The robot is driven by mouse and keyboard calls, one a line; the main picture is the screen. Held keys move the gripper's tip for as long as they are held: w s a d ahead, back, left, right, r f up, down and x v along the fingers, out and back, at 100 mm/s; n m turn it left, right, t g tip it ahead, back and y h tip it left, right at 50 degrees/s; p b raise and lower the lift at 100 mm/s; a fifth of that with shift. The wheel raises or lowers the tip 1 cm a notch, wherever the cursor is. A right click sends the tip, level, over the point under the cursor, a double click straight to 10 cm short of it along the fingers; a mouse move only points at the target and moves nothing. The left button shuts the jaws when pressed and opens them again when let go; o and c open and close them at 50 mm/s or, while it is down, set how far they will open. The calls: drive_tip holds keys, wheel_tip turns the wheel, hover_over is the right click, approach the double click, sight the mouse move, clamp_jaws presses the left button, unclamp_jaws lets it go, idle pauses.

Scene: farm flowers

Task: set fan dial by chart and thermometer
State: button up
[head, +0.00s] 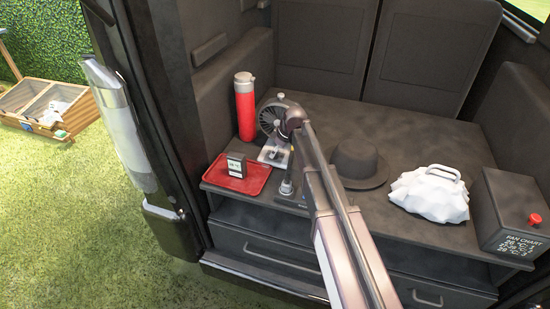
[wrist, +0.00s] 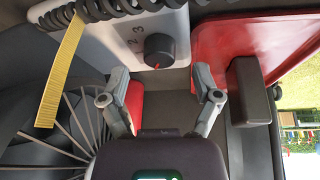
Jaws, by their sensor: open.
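The fan (head: 270,122) stands at the back left of the van shelf, its grille (wrist: 65,130) at left in the wrist view. On its pale base (wrist: 95,45) is a dark round dial (wrist: 160,50) with digits 2 and 3 beside it. A reddish mark shows on the dial's lower part; its setting is unclear. My gripper (wrist: 161,80) is open and empty, the dial ahead between its fingertips and apart from them. The small dark thermometer (head: 237,166) stands on a red tray (head: 258,184); its reading is too small. The fan chart (head: 522,247) is on a dark box at right, its figures blurred.
A red flask (head: 245,108) stands beside the fan. A dark hat (head: 352,168) and a white bag (head: 430,193) lie right of my arm. A yellow ribbon (wrist: 60,75) and black coiled cable (wrist: 90,10) are near the fan base.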

drive_tip(key=shift+b+x, duration=0.8)
drive_tip(key=shift+x, duration=0.4)
clamp_jaws()
